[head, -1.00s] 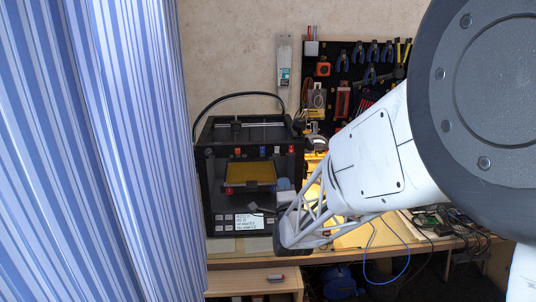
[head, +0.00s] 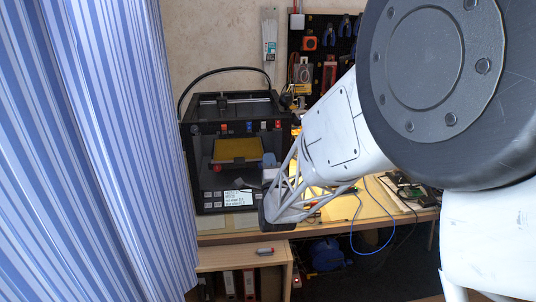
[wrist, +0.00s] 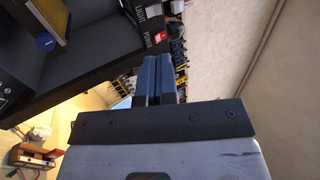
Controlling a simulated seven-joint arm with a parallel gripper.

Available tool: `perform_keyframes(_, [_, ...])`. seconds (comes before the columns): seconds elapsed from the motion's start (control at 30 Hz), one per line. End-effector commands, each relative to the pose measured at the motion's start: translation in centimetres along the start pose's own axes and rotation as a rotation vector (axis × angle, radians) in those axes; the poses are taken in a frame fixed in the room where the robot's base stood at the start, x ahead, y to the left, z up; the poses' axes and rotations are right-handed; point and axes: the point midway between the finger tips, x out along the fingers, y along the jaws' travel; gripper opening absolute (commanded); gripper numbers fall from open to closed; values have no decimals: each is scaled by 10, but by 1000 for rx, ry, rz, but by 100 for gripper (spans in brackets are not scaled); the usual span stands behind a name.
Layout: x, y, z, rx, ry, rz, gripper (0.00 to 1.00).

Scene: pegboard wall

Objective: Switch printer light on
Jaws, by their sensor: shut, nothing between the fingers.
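The printer (head: 188,165) is a black open-fronted box on the table in the head view, with a yellow plate inside. Small coloured switches run along its upper front edge: a blue one (head: 249,127), a white one (head: 262,126) and a red one (head: 277,126). In the wrist view a red switch (wrist: 160,37) sits by a label that seems to read POWER, and a white switch (wrist: 177,6) by one that seems to read LIGHT. My gripper (wrist: 161,59) is shut and empty, its tips near the red switch; contact cannot be told. In the head view its fingers are barely distinguishable before the printer's front.
A blue striped curtain (head: 90,150) fills the left. A pegboard (head: 325,60) with tools hangs behind. Blue cable and electronics (head: 412,192) lie on the table at right.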

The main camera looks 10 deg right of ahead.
Motion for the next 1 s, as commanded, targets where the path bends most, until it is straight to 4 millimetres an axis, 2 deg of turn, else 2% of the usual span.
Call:
perform_keyframes(0.27, [31, 0, 0, 0, 1, -1, 0])
perform_keyframes(0.7, [97, 0, 0, 0, 1, 0, 0])
perform_keyframes(1.0, [125, 1, 0, 0, 0, 1, 0])
